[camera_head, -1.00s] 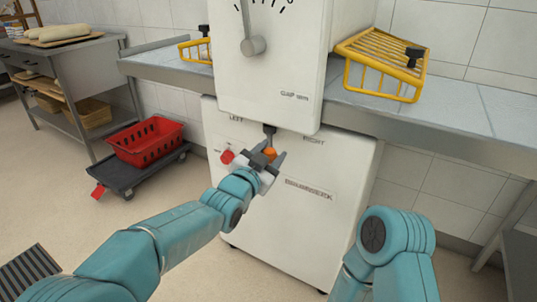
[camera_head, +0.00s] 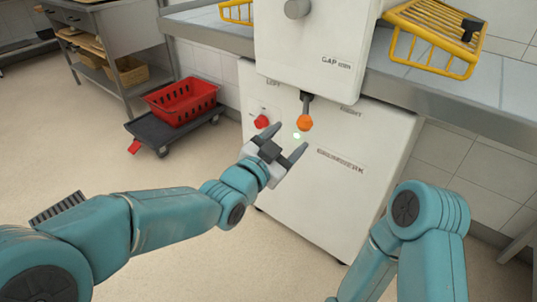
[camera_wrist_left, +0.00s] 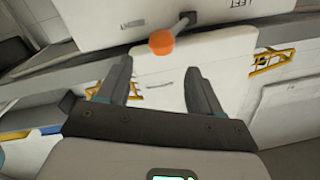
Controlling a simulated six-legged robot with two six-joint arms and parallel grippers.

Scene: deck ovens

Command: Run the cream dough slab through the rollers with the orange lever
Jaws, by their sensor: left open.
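The orange lever knob (camera_head: 305,122) hangs on a short dark stem under the upper housing of the white machine (camera_head: 340,190), between the LEFT and RIGHT labels. My left gripper (camera_head: 286,147) is open and empty, below and a little left of the knob, apart from it. In the left wrist view the orange knob (camera_wrist_left: 162,42) shows beyond the open fingers (camera_wrist_left: 161,80), above the space between their tips. The cream dough slab and the rollers are not in view. My right arm shows at lower right, but its gripper is not in view.
A red knob (camera_head: 262,121) sits on the machine front left of the lever. Yellow wire guards (camera_head: 437,38) flank the machine above the steel counter (camera_head: 450,95). A red crate (camera_head: 181,102) stands on a dark dolly (camera_head: 165,133) at left. Open floor lies in front.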

